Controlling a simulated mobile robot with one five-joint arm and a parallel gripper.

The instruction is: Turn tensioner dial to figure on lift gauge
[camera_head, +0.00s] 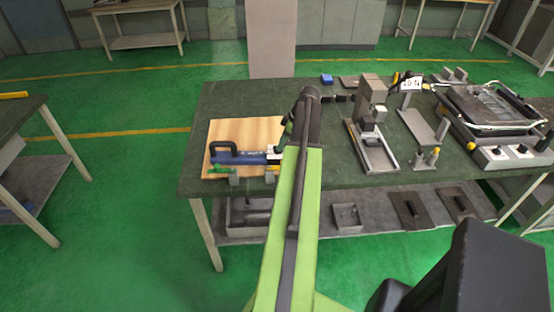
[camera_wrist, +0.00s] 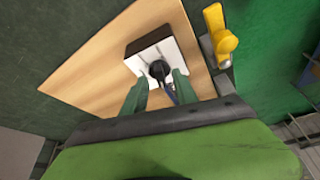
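The dial, a black knob (camera_wrist: 160,69), sits on a white face of a dark box (camera_wrist: 148,45) in the wrist view. The box rests on a light wooden board. My gripper (camera_wrist: 159,78) has its two green fingers spread, one on each side of the knob near its lower edge. I cannot tell whether they touch it. A white plate with dark characters (camera_head: 410,84), possibly the lift gauge, stands at the bench's back right. Its figure is too small to read surely.
A blue tool with a black handle (camera_head: 240,156) lies on the wooden board (camera_head: 238,130). A yellow part (camera_wrist: 220,40) is close right of the box. A grey press-like stand (camera_head: 372,90) and a framed tray unit (camera_head: 493,100) occupy the bench's middle and right.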

